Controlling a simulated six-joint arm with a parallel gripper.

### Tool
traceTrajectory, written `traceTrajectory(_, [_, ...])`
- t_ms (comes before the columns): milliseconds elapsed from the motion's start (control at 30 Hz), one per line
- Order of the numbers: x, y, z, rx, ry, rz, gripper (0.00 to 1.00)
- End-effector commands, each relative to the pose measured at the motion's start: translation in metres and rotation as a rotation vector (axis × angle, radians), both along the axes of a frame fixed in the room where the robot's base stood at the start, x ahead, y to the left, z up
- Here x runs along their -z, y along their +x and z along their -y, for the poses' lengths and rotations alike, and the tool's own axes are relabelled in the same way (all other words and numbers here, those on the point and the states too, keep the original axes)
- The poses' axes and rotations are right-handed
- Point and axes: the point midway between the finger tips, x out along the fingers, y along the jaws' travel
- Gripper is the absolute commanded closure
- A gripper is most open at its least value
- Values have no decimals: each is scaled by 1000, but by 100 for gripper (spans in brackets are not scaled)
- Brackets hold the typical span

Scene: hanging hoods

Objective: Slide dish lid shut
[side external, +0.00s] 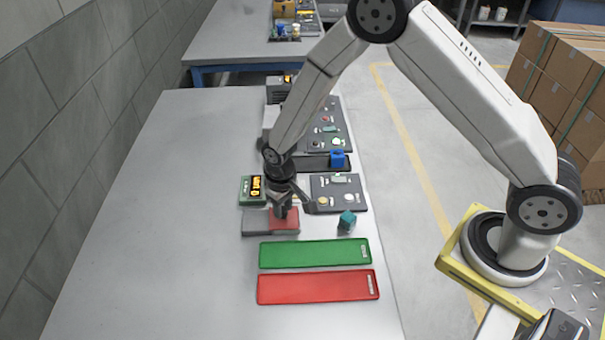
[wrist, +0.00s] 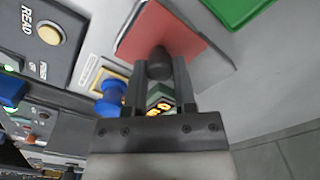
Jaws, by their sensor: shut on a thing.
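The dish (side external: 255,226) is a low grey box near the middle of the table. Its red lid (side external: 287,226) lies over the right part, and the left part shows grey. My gripper (side external: 283,211) points down over the lid. In the wrist view my gripper (wrist: 160,68) is shut on the dark round knob (wrist: 160,54) that stands on the red lid (wrist: 145,28). The grey of the dish (wrist: 218,75) shows beside the lid there. The fingers hide part of the knob, and I cannot see inside the dish.
A green tray (side external: 314,253) and a red tray (side external: 315,287) lie in front. A green display box (side external: 246,190) and a button panel (side external: 345,198) stand just behind. The table's left side is clear.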

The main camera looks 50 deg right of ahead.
Motion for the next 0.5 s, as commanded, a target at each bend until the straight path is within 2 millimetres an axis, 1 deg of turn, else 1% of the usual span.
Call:
traceTrajectory(100, [-1, -5, 7, 1, 0, 3, 100])
traceTrajectory(433, [-1, -8, 10, 1, -2, -3, 100])
traceTrajectory(467, [-1, -8, 10, 1, -2, -3, 60])
traceTrajectory(500, [-1, -8, 10, 1, -2, -3, 48])
